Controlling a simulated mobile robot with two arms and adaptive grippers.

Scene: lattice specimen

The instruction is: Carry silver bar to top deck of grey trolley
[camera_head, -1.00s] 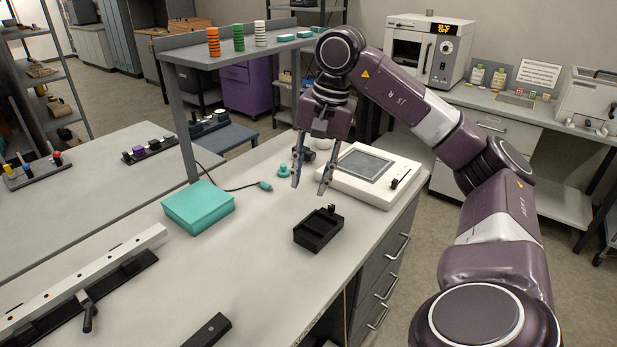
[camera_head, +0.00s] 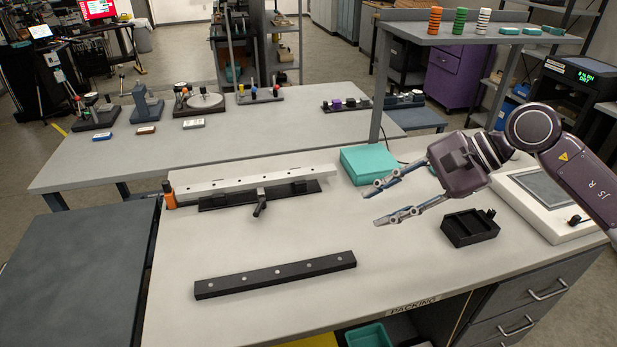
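A long silver bar (camera_head: 240,180) with small dark holes lies along the back of the pale bench (camera_head: 330,300). A black fixture (camera_head: 222,203) with a lever lies just in front of it. My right gripper (camera_head: 372,208) is open and empty, its fingers pointing left, above the bench to the right of the bar and apart from it. A dark grey flat top (camera_head: 70,262), which looks like the grey trolley's top deck, stands at the left of the bench. It looks bare. My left gripper is not in view.
A black bar with pale dots (camera_head: 275,275) lies at the bench front. A teal box (camera_head: 367,164), a black tray (camera_head: 469,228) and a white device (camera_head: 535,205) are near my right arm. An orange bottle (camera_head: 169,194) stands at the silver bar's left end.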

